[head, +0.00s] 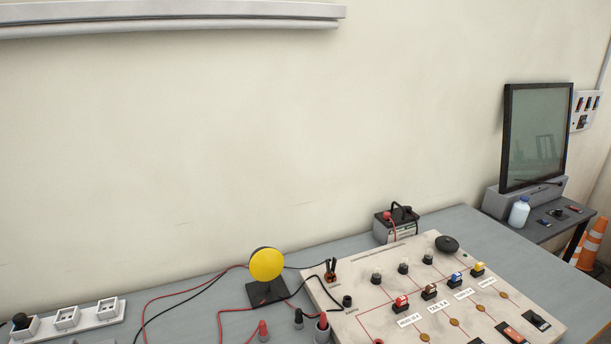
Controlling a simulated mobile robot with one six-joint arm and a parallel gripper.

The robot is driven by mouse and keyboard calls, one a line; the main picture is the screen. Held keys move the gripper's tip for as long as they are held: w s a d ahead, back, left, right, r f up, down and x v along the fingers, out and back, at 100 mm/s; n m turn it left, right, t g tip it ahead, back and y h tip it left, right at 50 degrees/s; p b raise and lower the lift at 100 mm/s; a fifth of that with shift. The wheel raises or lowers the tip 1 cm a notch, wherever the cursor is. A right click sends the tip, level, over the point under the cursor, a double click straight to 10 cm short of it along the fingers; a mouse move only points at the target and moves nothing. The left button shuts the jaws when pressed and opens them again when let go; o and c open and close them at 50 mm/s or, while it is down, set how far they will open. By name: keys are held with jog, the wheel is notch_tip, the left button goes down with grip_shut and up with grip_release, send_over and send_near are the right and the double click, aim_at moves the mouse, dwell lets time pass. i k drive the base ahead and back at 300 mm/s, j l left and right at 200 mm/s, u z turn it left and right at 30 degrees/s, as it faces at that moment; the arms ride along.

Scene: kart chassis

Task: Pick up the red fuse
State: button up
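A small red fuse (401,303) sits on the pale sloped circuit board (385,292). It is the leftmost in a row of fuses, with a brown fuse (429,291), a blue fuse (455,279) and a yellow fuse (478,268) to its right. A printed label lies just in front of the red fuse. My gripper is not in view.
A yellow disc (266,264) on a dark stand and a battery (395,227) stand by the board. Red and black wires cross the grey table (190,299) at the left. A side table with a white bottle (519,210) and dark-framed panel (536,137) stands at right.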

aim_at(402, 300)
jog(key=i+l+u, duration=0.15)
jog(key=l+u, duration=0.2)
jog(key=l, duration=0.5)
jog(key=l+u, duration=0.3)
jog(key=l, duration=0.55)
